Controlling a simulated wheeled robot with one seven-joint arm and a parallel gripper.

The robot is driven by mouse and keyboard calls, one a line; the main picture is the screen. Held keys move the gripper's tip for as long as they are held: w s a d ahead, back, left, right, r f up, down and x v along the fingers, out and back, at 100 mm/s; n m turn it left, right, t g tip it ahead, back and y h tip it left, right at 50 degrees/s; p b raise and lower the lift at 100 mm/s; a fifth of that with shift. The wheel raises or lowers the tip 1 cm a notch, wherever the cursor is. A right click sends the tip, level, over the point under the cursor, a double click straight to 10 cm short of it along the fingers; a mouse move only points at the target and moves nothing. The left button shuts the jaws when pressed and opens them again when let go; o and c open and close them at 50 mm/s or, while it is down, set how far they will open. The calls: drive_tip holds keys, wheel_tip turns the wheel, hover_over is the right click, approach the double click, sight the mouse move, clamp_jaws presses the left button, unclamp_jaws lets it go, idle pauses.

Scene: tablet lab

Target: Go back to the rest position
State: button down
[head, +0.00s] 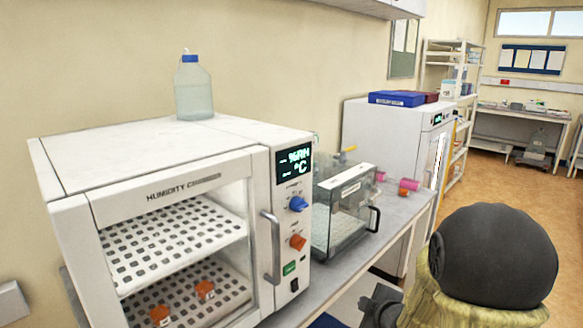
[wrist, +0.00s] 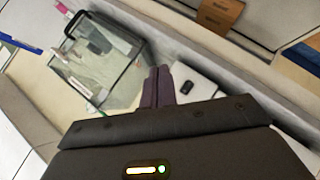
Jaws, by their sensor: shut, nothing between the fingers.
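My gripper (wrist: 158,86) shows in the wrist view with its two dark fingers together and nothing between them. It is above the bench area, with the clear glass box (wrist: 108,70) to the left of the fingertips in that view. In the head view my arm (head: 495,258) shows as a large dark rounded part at the lower right. The fingers cannot be made out in the head view.
A white humidity chamber (head: 160,150) with its door closed fills the left of the bench, a blue-capped bottle (head: 194,90) on top. The glass box (head: 342,212) stands beside it. A white cabinet (head: 385,130) stands farther back. Open floor (head: 500,180) lies at the right.

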drive_tip(key=s+a+r+m+g+h+p, duration=0.2)
drive_tip(key=s+m+g, duration=0.6)
drive_tip(key=s+m, duration=0.5)
drive_tip(key=s+r+p, duration=0.1)
drive_tip(key=s+p, duration=0.1)
drive_tip(key=s, duration=0.4)
drive_tip(key=shift+s+a+r+m+g, duration=0.2)
drive_tip(key=shift+s+a+m+g, duration=0.05)
drive_tip(key=shift+a+m+g, duration=0.1)
